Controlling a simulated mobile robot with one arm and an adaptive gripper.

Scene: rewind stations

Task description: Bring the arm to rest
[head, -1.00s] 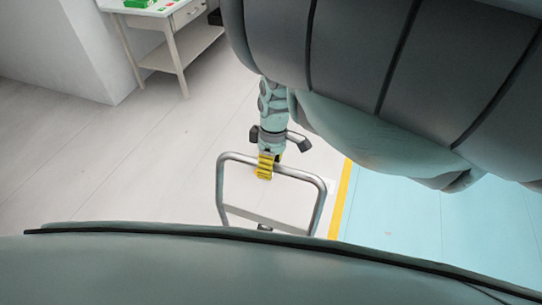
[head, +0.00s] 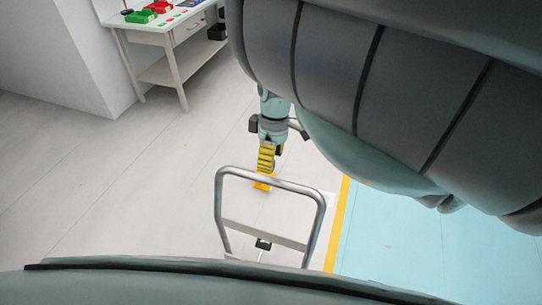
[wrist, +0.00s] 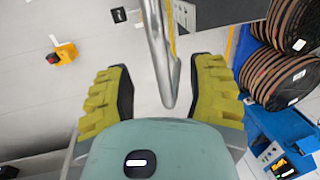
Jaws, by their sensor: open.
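My gripper (head: 266,160) hangs at the end of my arm in the middle of the head view, its yellow fingers pointing down. In the wrist view its two ribbed yellow fingers (wrist: 160,88) are spread wide apart. A grey metal tube handle (head: 270,181) stands just below the gripper in the head view. In the wrist view the handle's bar (wrist: 160,50) shows in the gap between the fingers, with neither finger closed on it. I cannot tell how far the bar is from the fingers.
A white table (head: 165,75) with red and green items stands at the upper left. An orange object (wrist: 64,53) lies on the floor. Large dark reels (wrist: 282,72) on a blue stand are at the right of the wrist view. Pale floor is open at left.

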